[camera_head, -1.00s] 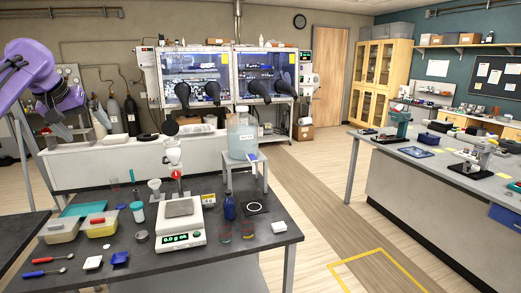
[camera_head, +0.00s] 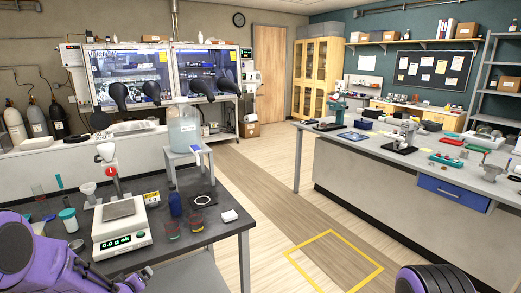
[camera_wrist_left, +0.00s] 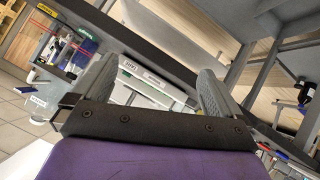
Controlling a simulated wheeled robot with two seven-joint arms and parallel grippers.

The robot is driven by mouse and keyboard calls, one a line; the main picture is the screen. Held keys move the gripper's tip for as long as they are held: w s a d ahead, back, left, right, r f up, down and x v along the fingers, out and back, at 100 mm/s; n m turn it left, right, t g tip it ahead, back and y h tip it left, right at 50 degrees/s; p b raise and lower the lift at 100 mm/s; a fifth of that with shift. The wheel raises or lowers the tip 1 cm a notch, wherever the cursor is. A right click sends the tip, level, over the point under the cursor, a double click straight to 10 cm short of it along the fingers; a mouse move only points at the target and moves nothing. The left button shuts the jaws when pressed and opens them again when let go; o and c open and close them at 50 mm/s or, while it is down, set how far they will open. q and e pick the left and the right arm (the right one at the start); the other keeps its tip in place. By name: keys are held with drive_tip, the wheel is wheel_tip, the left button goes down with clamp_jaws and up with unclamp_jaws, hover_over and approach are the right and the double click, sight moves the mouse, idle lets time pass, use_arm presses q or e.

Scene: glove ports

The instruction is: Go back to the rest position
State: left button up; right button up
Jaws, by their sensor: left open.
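My left arm comes in purple at the lower left of the head view, with the left gripper (camera_head: 132,281) low at the near edge of the black table (camera_head: 226,225). In the left wrist view the two grey ribbed fingers of the left gripper (camera_wrist_left: 156,85) stand wide apart with nothing held between them. Part of the white balance shows beyond the fingers in that view (camera_wrist_left: 143,78). A dark ribbed and purple part of my right arm shows at the bottom right of the head view. My right gripper is out of the picture.
The table holds the balance (camera_head: 121,229), a blue bottle (camera_head: 175,204) and several small items. A large clear carboy (camera_head: 184,130) stands on a stool behind. Two glove boxes line the back wall. A yellow floor square (camera_head: 334,262) lies on open floor before the right bench (camera_head: 390,181).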

use_arm(q)
drive_tip(key=s+d+f+m+g+b, duration=0.1)
drive_tip(key=s+d+f+g+b, duration=0.1)
drive_tip(key=s+f, duration=0.6)
drive_tip(key=s+d+f+m+g+b, duration=0.1)
drive_tip(key=s+f, duration=0.7)
drive_tip(key=s, duration=0.9)
drive_tip(key=s+d+f+g+b, duration=0.4)
drive_tip(key=s+f, duration=0.4)
drive_tip(key=s, duration=0.5)
drive_tip(key=shift+s+d+f+m, duration=0.15)
drive_tip(key=shift+d+f+m, duration=0.25)
drive_tip(key=shift+d, duration=0.1)
